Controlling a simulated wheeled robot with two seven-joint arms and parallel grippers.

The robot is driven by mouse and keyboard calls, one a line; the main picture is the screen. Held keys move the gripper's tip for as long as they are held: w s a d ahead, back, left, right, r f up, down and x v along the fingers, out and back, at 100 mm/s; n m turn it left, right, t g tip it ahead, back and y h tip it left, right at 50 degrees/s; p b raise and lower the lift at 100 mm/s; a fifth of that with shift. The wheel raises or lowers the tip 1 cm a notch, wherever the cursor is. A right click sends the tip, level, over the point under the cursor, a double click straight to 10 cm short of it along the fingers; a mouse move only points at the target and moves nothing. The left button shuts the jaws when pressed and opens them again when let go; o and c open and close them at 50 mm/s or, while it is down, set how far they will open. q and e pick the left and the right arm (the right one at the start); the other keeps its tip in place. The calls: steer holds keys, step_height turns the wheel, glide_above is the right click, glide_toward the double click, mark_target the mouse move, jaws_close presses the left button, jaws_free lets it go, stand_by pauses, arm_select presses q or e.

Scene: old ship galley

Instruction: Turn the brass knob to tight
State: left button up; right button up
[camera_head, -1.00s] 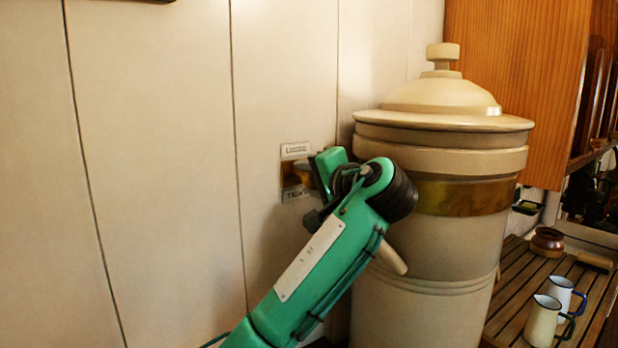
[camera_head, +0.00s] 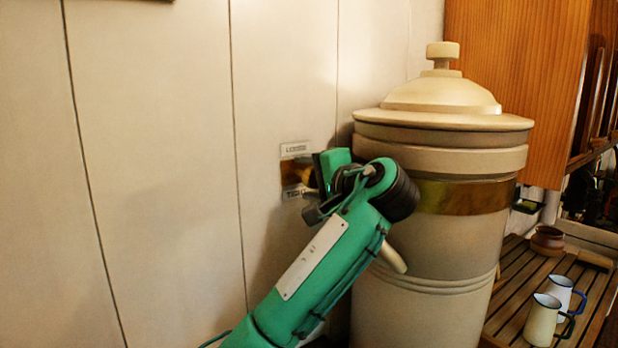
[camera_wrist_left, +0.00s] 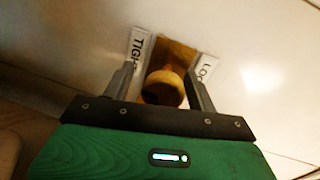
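The brass knob (camera_wrist_left: 163,88) sits on a brass plate (camera_wrist_left: 172,52) on the wall, between a TIGHT label (camera_wrist_left: 138,52) and a second label, partly hidden, that starts "LO" (camera_wrist_left: 203,68). In the head view the brass plate (camera_head: 288,172) is left of the big cream urn, with the TIGHT label (camera_head: 295,192) below and the other label (camera_head: 295,149) above. My left gripper (camera_wrist_left: 160,72) is open, with one finger on each side of the knob. A gap shows between the knob and the TIGHT-side finger; the other finger is close to it, contact unclear. My right gripper is not in view.
The large cream urn (camera_head: 437,250) with a lid stands close on the right of my left wrist. Further right, a slatted wooden rack (camera_head: 510,290) holds enamel jugs (camera_head: 543,320) and a brown pot (camera_head: 547,240). The panelled wall at left is clear.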

arm_select(q)
steer(key=shift+r, duration=0.1)
steer(key=shift+s+d+b, duration=0.3)
steer(key=shift+s+b, duration=0.15)
steer(key=p+v, duration=0.4)
steer(key=v, duration=0.7)
stand_by(0.4)
